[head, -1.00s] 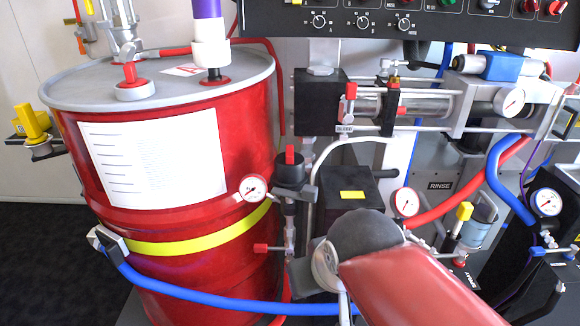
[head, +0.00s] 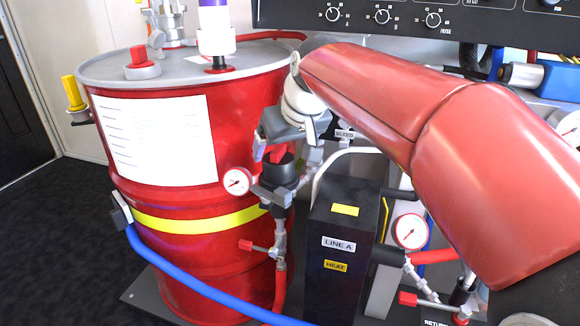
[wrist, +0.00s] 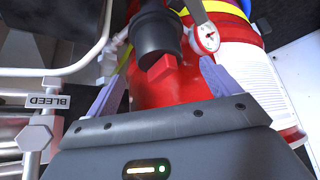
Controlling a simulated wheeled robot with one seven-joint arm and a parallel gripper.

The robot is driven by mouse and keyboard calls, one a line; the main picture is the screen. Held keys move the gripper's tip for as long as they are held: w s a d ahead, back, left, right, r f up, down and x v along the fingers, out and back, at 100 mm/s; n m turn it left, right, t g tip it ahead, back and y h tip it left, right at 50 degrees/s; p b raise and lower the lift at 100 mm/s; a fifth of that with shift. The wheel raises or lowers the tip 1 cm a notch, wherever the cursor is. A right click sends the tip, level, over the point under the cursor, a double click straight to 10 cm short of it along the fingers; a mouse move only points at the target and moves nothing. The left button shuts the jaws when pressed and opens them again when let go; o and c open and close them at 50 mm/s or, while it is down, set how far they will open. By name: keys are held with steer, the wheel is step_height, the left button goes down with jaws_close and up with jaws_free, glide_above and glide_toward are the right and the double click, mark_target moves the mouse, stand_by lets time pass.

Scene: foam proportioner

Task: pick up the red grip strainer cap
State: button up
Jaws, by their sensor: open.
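The strainer cap is black with an upright red grip on top (head: 279,154). It sits on a strainer on the pipework just right of the drum, and my gripper partly covers it in the head view. My gripper (head: 281,138) is just above it, pointing down. In the wrist view the red grip (wrist: 161,68) and the black body (wrist: 155,33) lie ahead, between and beyond the two spread fingers of my gripper (wrist: 168,85). The fingers are open and hold nothing. I cannot tell whether either finger touches the cap.
The red drum (head: 190,225) stands close on the left. A pressure gauge (head: 237,181) sits beside the strainer, with a red-handled valve (head: 262,249) below. The black LINE A heater box (head: 343,250) is to the right. A "BLEED" label (wrist: 46,101) lies left in the wrist view.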

mark_target(281, 154)
steer(key=x, duration=0.6)
steer(key=shift+f, duration=0.2)
steer(key=shift+c, duration=0.5)
steer(key=c, duration=0.9)
steer(key=shift+r, duration=0.1)
steer(key=shift+c, duration=0.7)
steer(key=shift+r, duration=0.1)
